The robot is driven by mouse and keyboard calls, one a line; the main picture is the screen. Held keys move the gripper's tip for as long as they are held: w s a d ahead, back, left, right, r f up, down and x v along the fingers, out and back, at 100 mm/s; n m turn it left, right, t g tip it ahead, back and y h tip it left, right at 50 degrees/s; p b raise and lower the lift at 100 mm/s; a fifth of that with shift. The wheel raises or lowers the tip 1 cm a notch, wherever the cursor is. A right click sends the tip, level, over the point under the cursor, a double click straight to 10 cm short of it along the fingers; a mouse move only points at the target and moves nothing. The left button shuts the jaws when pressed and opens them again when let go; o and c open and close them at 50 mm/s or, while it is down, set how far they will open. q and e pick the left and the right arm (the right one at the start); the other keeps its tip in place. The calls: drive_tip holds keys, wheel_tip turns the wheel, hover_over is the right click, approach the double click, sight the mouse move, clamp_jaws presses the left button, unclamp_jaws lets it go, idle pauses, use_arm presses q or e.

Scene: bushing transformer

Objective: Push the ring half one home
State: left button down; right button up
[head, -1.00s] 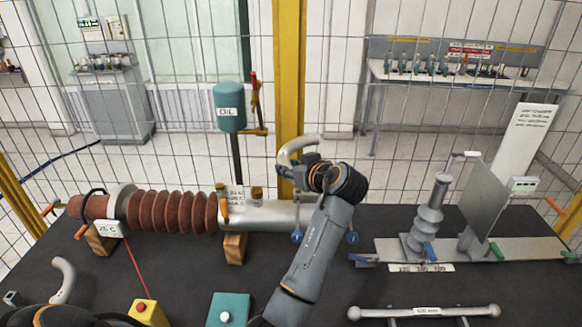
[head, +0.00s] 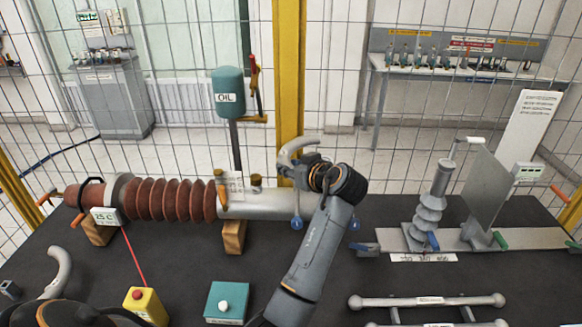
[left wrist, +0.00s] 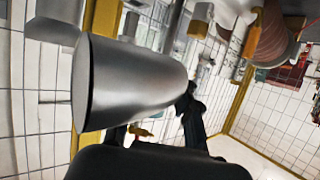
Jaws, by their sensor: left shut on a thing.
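A pale grey curved ring half (head: 296,151) is in my left gripper (head: 308,168). In the head view it arches above and behind the smooth grey metal end of the bushing (head: 265,204); I cannot tell whether it touches it. The left gripper is shut on it, and my wrist hides part of both. A similar curved grey piece (head: 61,272) is on the bench at the left. My right gripper is not in view.
The bushing's brown ribbed part (head: 172,199) rests on wooden blocks (head: 234,236). A yellow box (head: 146,304) and a teal box (head: 227,303) stand in front. A grey insulator stand (head: 428,215) and plate are at right. A mesh fence is behind.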

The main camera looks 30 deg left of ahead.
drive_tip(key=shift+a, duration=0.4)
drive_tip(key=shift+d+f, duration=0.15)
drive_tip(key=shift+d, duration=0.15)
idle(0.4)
use_arm(q)
drive_tip(key=shift+b, duration=0.3)
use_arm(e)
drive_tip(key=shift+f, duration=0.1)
use_arm(q)
drive_tip(key=shift+f+b, duration=1.5)
drive_tip(key=shift+f, duration=0.4)
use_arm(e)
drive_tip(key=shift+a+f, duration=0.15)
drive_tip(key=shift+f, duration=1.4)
use_arm(q)
drive_tip(key=c, duration=1)
unclamp_jaws()
drive_tip(key=shift+o, duration=0.5)
